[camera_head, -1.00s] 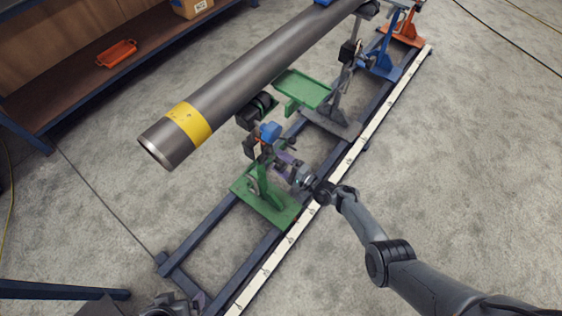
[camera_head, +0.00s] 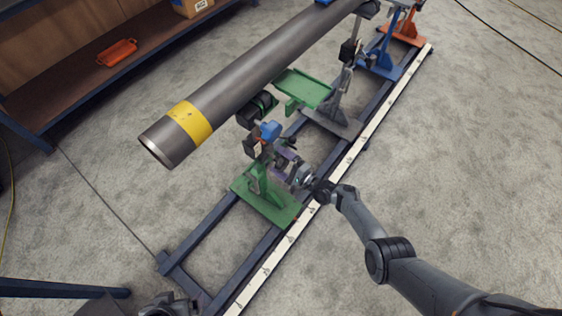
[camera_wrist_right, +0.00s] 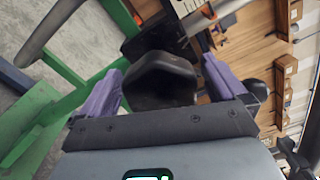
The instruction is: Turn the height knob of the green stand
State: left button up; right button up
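The green stand (camera_head: 265,201) stands on the dark rail frame, below the yellow-banded end of the pipe. A blue part (camera_head: 269,131) and dark fittings sit at its top. My right gripper (camera_head: 282,163) is at the stand's upper right side. In the right wrist view, a black knob (camera_wrist_right: 160,82) lies between its two purple fingers (camera_wrist_right: 162,88). The fingers are spread, with a thin gap visible at the right finger; contact at the left finger is unclear. My left gripper (camera_head: 170,305) is partly visible at the bottom edge, its fingers not clearly shown.
The grey pipe (camera_head: 250,78) runs above the rail frame (camera_head: 215,222). Grey, blue (camera_head: 388,58) and orange (camera_head: 406,31) stands are farther along it. A wooden shelf (camera_head: 78,85) with an orange tray (camera_head: 117,52) is at upper left.

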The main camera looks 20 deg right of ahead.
jog(key=shift+s+d+p, duration=0.3)
jog(key=shift+s, duration=0.05)
jog(key=p+v, duration=0.3)
jog(key=v, duration=0.7)
